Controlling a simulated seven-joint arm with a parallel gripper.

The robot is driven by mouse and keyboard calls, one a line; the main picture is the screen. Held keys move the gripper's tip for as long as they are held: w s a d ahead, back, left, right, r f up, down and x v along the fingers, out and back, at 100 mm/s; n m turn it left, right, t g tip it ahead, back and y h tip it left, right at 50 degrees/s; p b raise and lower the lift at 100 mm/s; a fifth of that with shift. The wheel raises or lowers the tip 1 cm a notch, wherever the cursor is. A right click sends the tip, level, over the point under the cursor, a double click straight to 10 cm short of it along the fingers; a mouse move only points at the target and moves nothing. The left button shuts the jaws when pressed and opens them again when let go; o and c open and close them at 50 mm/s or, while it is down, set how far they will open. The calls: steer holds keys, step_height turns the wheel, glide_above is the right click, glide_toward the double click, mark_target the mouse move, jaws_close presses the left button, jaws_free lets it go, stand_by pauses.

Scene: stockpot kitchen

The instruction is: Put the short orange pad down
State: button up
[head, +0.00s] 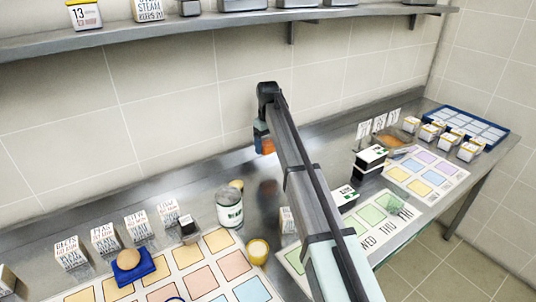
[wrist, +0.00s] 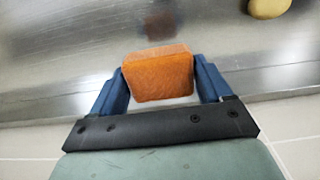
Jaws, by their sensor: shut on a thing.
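The short orange pad (wrist: 158,76) is a small orange block between the two blue fingers of my gripper (wrist: 160,80) in the wrist view. My gripper is shut on it. In the head view the orange pad (head: 267,146) shows below my gripper (head: 264,142), close to the back wall. The pad looks held above the steel counter (head: 250,173), where a dim orange reflection shows. I cannot tell the exact height.
A white can (head: 230,208), a yellow-topped jar (head: 258,251) and a round tan item (head: 237,184) stand left of my arm. Sheets with coloured squares (head: 215,240) lie in front. Black-and-white boxes (head: 370,160) and a blue tray (head: 470,124) are on the right.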

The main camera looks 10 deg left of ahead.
step_height(320, 180, up, 2)
steer(key=shift+s+a+r, duration=0.1)
steer(key=shift+s+r, duration=0.05)
steer(key=s+d+r, duration=0.1)
steer(key=s, duration=0.3)
glide_above(275, 194)
steer(key=f, duration=0.2)
steer(key=shift+s+d+f, duration=0.1)
steer(key=shift+d+f, duration=0.05)
steer(key=shift+f, duration=4.4)
steer(key=shift+f, duration=0.15)
steer(key=o, duration=1)
steer(key=shift+c, duration=0.2)
step_height(275, 194, up, 12)
